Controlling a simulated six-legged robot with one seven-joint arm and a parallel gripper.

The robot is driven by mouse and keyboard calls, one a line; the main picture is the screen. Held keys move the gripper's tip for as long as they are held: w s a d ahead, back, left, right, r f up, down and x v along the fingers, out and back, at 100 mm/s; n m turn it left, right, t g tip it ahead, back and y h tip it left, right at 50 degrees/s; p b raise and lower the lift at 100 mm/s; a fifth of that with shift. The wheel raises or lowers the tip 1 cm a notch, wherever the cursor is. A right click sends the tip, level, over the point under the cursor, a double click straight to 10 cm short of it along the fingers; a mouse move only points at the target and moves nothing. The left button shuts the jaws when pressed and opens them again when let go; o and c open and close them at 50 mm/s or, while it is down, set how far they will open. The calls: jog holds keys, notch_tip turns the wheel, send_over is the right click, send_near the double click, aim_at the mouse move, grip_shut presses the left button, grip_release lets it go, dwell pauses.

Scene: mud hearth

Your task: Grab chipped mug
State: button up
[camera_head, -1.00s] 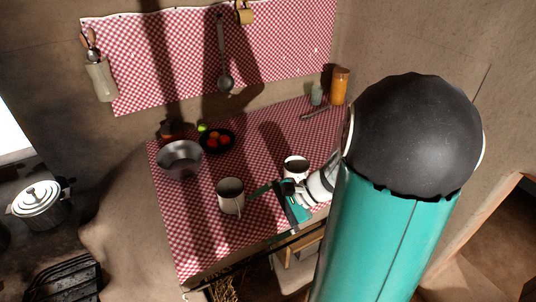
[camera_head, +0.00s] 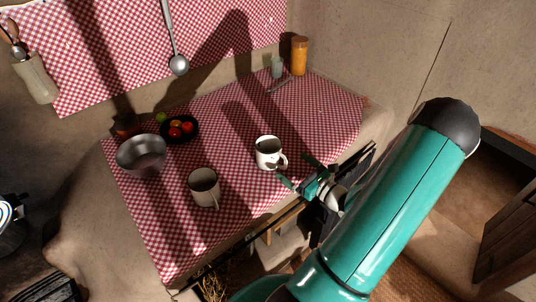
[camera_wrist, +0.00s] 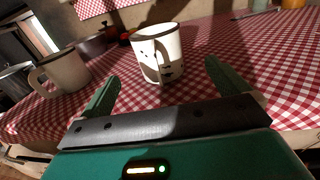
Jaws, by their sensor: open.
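A white enamel mug with dark chip-like spots (camera_head: 267,153) stands upright on the checked cloth, its handle toward my gripper. It also shows in the wrist view (camera_wrist: 158,46), straight ahead between my fingers. A second pale mug (camera_head: 204,189) stands to its left and nearer the front edge; it is at the left of the wrist view (camera_wrist: 66,73). My gripper (camera_head: 298,171) is open and empty at the right of the spotted mug, with its green fingers (camera_wrist: 161,72) pointing at it. The fingertips look short of the mug's body; whether they touch the handle I cannot tell.
A metal bowl (camera_head: 141,156) and a dark bowl of fruit (camera_head: 180,129) stand at the back left of the checked counter (camera_head: 245,195). An orange jar (camera_head: 299,56) and a small bottle (camera_head: 277,67) stand at the back right. The cloth behind the spotted mug is clear.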

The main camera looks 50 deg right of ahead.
aim_at(278, 157)
jog(key=w, duration=0.9)
jog(key=shift+w+a+f, duration=0.1)
jog(key=shift+w+f, duration=0.05)
jog(key=shift+f, duration=0.05)
jog(key=c, duration=1.1)
jog(key=shift+o, duration=0.2)
jog(key=shift+r, duration=0.15)
